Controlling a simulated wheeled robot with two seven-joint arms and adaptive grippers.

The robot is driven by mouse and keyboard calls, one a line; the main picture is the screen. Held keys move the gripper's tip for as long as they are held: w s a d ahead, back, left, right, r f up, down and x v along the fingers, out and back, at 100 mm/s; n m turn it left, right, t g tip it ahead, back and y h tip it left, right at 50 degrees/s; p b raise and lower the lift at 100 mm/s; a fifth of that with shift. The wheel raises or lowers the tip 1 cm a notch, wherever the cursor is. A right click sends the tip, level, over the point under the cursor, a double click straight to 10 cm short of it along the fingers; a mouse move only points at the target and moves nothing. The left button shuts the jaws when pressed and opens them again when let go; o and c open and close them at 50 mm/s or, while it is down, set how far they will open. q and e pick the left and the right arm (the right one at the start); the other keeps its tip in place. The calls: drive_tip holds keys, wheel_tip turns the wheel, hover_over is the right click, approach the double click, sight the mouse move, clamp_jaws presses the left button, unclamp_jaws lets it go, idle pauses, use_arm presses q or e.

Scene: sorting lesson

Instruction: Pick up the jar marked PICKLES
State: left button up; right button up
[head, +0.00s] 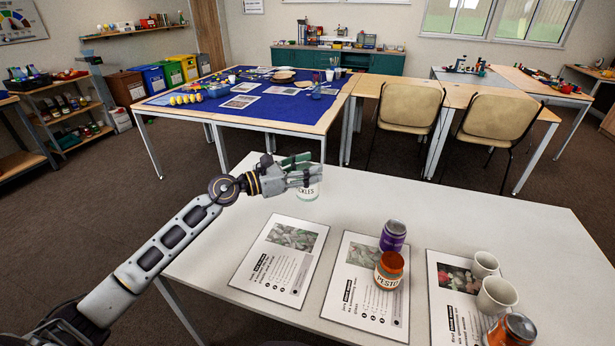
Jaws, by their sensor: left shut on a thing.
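The jar marked PICKLES (308,193) is near the far left edge of the white table (480,225). It has a pale label with the letters "CKLES" showing; the upper part of the jar is mostly hidden behind my fingers. My left gripper (310,176) reaches in from the left and is shut on this jar, around its upper part. The jar looks upright. I cannot tell whether its base touches the table. My right gripper is not in view.
Printed sheets (272,278) lie on the table. A jar with an orange lid (389,270), a purple can (393,236), two white cups (496,296) and an orange can (512,330) stand at centre and right. The table's far right is clear.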

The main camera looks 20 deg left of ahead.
use_arm(q)
drive_tip(key=shift+r, duration=1.1)
